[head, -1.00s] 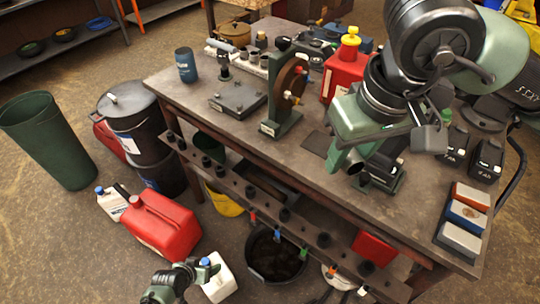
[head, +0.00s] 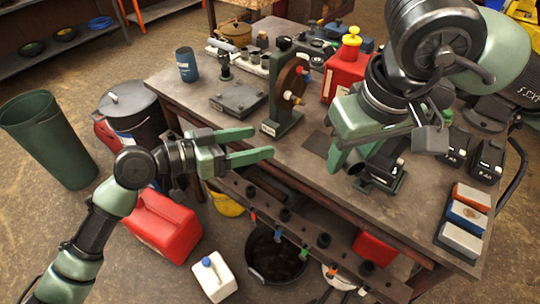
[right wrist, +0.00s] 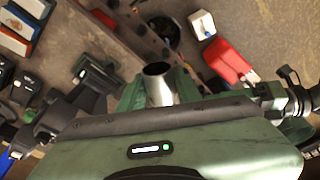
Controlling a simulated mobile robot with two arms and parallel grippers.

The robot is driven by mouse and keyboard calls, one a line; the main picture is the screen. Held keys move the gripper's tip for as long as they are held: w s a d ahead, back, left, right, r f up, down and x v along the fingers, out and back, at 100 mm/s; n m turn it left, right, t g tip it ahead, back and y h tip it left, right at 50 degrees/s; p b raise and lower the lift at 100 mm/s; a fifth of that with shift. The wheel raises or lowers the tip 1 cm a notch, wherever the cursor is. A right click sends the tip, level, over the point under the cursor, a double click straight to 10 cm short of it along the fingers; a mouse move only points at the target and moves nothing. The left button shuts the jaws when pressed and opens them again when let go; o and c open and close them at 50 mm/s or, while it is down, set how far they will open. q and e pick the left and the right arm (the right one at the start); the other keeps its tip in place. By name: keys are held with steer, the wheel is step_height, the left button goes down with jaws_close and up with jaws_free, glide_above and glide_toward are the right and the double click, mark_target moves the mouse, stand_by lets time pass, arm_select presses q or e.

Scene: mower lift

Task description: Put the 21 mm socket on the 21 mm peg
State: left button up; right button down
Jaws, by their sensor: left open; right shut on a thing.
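My right gripper (head: 346,163) is above the right half of the bench, fingers pointing down. It is shut on a shiny metal socket (right wrist: 158,88), whose round open end shows between the fingers in the right wrist view. In the head view the socket is mostly hidden by the fingers. My left gripper (head: 264,144) is open and empty, over the bench's front edge, pointing right. A long rail (head: 268,208) along the bench front carries several dark round pieces, some with coloured tags below. No size marking is readable, so I cannot tell which is the 21 mm peg.
A wheel on a green stand (head: 287,98) stands near the left gripper. A red can (head: 342,76) is behind the right gripper. Black battery-like blocks (head: 488,160) and coloured boxes (head: 466,217) lie at right. A red jerrycan (head: 166,228) and black bucket (head: 275,258) are below.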

arm_select(q)
steer(key=s+d+r+m+g+h, duration=0.1)
steer(key=s+d+r+m+g, duration=0.15)
steer(key=s+r, duration=0.35)
steer(key=s+d+r+m+g+h, duration=0.2)
steer(key=s+r+m+g, duration=0.15)
steer(key=s, duration=0.35)
steer(key=shift+t, duration=0.5)
steer(key=x, duration=1.2)
steer(key=shift+w+d+r, duration=0.1)
steer(key=shift+d+r, duration=0.05)
steer(key=shift+r, duration=0.05)
steer(key=c, duration=1.3)
steer(key=shift+w, duration=0.1)
jaws_close()
arm_select(e)
steer(key=c, duration=0.9)
jaws_free()
steer(key=shift+s, duration=0.1)
